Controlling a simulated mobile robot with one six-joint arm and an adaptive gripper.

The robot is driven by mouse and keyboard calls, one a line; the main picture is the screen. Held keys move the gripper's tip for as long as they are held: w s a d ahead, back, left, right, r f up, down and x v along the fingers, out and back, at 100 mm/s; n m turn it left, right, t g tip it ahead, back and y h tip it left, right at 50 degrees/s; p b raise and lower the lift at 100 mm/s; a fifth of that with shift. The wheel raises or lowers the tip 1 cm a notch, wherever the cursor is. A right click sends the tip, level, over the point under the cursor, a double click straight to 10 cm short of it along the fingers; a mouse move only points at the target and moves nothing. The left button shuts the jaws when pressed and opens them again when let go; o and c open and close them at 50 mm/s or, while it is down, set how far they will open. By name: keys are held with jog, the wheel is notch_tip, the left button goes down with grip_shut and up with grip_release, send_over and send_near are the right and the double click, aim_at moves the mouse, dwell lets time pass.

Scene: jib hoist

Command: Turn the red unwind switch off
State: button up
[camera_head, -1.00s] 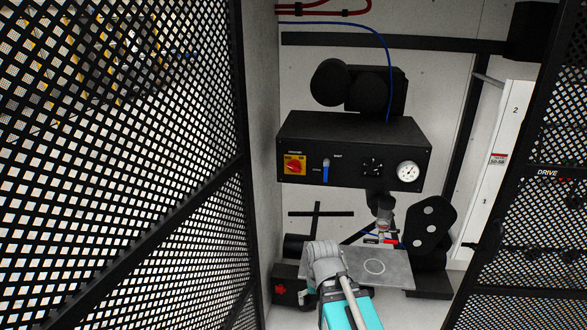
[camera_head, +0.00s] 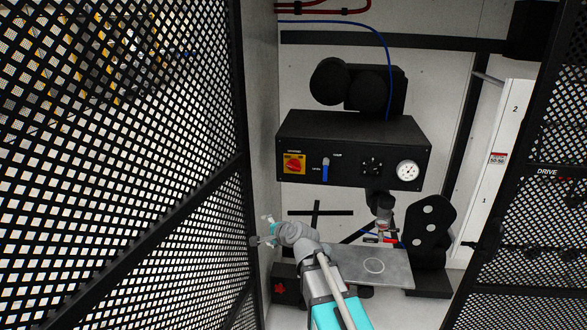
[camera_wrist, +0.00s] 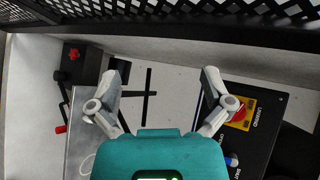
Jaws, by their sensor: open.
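The red unwind switch (camera_head: 293,166) is a rotary knob on a yellow plate at the left end of the black control box's front. In the wrist view the red knob (camera_wrist: 238,114) shows at the right, partly behind the right finger, under the label UNWIND. My gripper (camera_head: 262,229) is below and left of the switch, apart from it, near the left side wall. In the wrist view my gripper (camera_wrist: 165,70) has its two fingers spread with nothing between them. I cannot tell the knob's exact setting.
A blue lever (camera_head: 326,170) sits just right of the switch, with a black dial (camera_head: 372,167) and a white gauge (camera_head: 408,171) further right. A grey plate (camera_head: 395,262) lies below the box. Mesh panels (camera_head: 120,150) flank the opening.

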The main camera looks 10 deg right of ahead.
jog(key=w+r+m+t, duration=0.3)
jog(key=w+r+m, duration=0.1)
jog(key=m, duration=0.1)
jog(key=m+t+h, duration=0.3)
jog(key=m+h, duration=0.9)
jog(key=m, duration=1.3)
send_near(293, 168)
jog(key=shift+v, duration=1.45)
jog(key=shift+d, duration=0.15)
jog(key=x, duration=1.3)
jog(key=shift+w, duration=0.4)
jog(key=c, duration=0.9)
jog(key=shift+o, duration=0.2)
